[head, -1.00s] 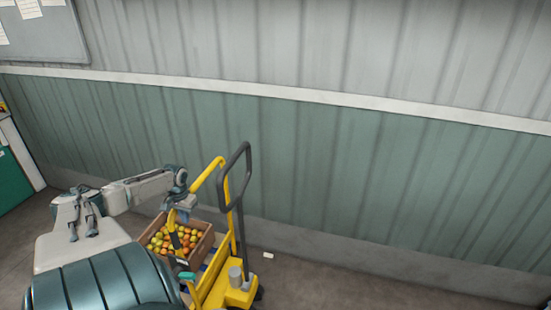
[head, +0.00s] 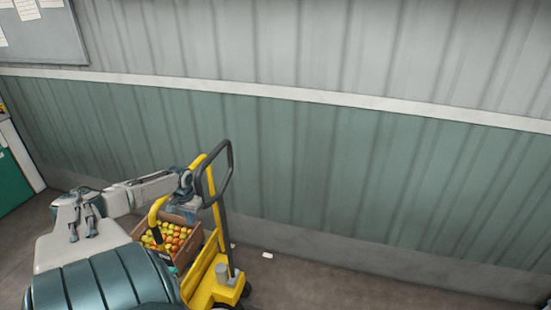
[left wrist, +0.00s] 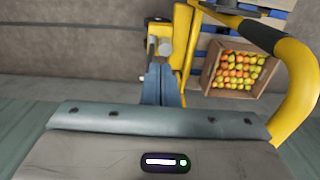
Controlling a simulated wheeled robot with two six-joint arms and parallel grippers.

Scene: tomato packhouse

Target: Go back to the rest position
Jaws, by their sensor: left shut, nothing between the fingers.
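My left arm reaches in from the left of the head view, and its gripper (head: 184,212) hangs in front of the yellow cart's upright, above the crate side. In the left wrist view the two blue-grey fingers (left wrist: 162,88) are together with nothing between them. They appear in front of the yellow cart (left wrist: 184,40); I cannot tell whether they touch it. My right gripper is in neither view.
The yellow cart (head: 205,289) has a black handle loop (head: 229,165) close to my left wrist. It carries a wooden crate (head: 187,254) of red, orange and yellow-green tomatoes (head: 170,238). The corrugated wall (head: 350,170) stands behind. The floor to the right (head: 370,278) is clear except small white scraps.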

